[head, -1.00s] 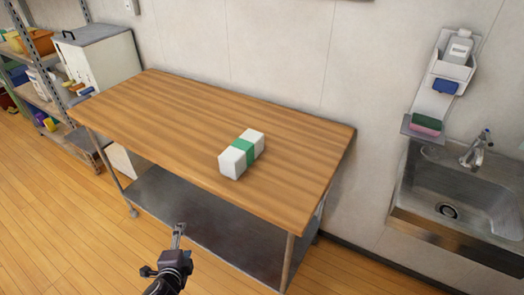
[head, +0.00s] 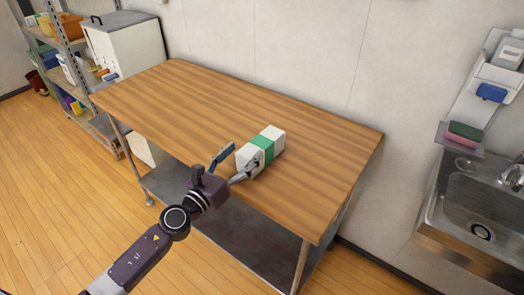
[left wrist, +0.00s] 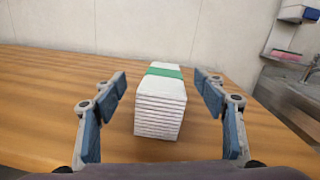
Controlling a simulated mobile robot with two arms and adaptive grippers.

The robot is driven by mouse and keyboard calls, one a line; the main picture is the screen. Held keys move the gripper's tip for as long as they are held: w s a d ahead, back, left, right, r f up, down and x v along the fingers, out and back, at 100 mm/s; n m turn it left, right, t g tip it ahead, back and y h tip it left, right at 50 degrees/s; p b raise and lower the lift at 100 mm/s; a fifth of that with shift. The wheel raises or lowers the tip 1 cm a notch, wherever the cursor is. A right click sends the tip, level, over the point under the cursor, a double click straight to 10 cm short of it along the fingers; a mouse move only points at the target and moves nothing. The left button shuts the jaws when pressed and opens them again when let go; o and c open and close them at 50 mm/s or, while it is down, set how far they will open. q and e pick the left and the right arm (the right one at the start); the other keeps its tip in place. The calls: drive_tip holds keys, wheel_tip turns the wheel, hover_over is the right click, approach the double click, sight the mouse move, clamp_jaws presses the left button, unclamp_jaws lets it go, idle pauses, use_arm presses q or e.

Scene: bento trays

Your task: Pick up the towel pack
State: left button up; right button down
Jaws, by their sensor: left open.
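The towel pack (head: 272,134), a white stack with a green band, lies on the wooden table near its front edge. My left gripper (head: 236,162) is open at the near end of the pack in the head view. In the left wrist view the pack (left wrist: 160,106) lies ahead, between the two spread fingers of the gripper (left wrist: 163,84), with a gap on each side. Its layered near end faces the camera. My right gripper is not in view.
The wooden table (head: 185,90) is otherwise bare, with a grey metal shelf (head: 240,232) below. A sink (head: 475,215) and a wall holder (head: 487,92) stand to the right. A white cabinet (head: 130,48) and storage rack (head: 70,90) stand at the left.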

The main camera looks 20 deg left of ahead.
sight(261, 141)
use_arm(q)
drive_tip(key=m, duration=0.1)
drive_tip(key=f+m, duration=0.1)
drive_tip(key=g+h, duration=0.1)
drive_tip(key=shift+w+d+f+m, duration=0.2)
drive_tip(key=shift+w+d+m, duration=0.1)
drive_tip(key=shift+m, duration=0.1)
drive_tip(key=shift+w+d, duration=0.15)
drive_tip(key=shift+w, duration=0.05)
drive_tip(key=x, duration=0.7)
drive_tip(key=shift+w+r, duration=0.1)
drive_tip(key=shift+w, duration=0.05)
drive_tip(key=shift+c, duration=0.2)
drive_tip(key=c, duration=1.3)
